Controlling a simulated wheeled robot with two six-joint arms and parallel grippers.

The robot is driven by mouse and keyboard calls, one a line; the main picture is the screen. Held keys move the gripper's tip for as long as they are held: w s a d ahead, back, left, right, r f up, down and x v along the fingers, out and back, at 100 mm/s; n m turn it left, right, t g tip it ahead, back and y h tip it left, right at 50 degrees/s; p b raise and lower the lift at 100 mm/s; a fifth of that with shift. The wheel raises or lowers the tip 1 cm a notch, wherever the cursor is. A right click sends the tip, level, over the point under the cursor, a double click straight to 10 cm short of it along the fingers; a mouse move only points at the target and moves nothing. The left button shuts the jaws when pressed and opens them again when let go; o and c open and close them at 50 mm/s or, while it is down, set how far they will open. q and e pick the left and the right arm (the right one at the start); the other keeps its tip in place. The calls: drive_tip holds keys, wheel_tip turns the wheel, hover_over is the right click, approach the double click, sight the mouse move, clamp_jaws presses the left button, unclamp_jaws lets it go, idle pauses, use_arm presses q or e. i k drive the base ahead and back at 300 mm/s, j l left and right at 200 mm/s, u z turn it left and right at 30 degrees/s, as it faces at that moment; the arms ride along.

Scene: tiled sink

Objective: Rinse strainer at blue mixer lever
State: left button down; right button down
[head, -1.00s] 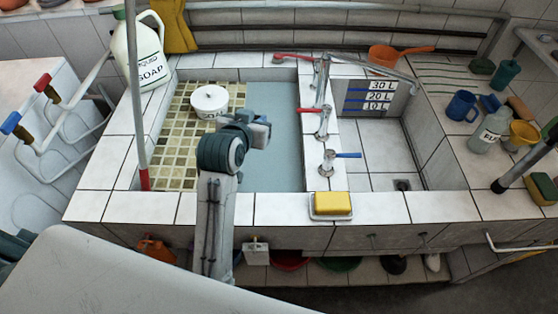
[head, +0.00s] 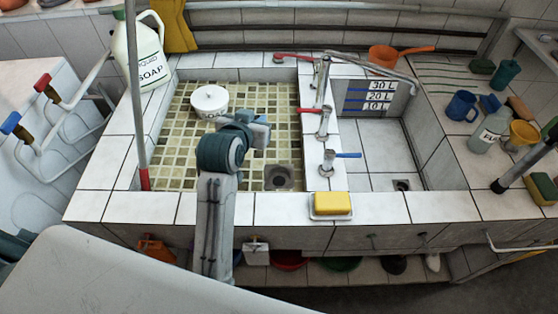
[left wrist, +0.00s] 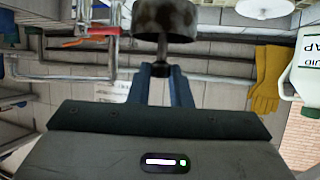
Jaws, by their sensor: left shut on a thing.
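The blue mixer lever (head: 348,155) sits on a chrome tap (head: 327,163) on the wall between the basins, right of the gripper. A square drain (head: 279,178) shows in the left basin's floor. My right gripper is not in view.
A white pot (head: 209,101) stands in the left basin. Two red-levered taps (head: 322,120) stand behind the blue one. A yellow sponge (head: 332,203) lies on the front rim. An orange long-handled pan (head: 385,57) is at the back. The right basin (head: 375,150) looks empty.

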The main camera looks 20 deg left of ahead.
sight(330, 155)
drive_tip(key=l+z, duration=0.2)
drive_tip(key=z, duration=0.15)
drive_tip(key=l+z, duration=0.25)
drive_tip(key=z, duration=0.15)
drive_tip(key=i+l+z, duration=0.15)
drive_tip(key=z, duration=0.2)
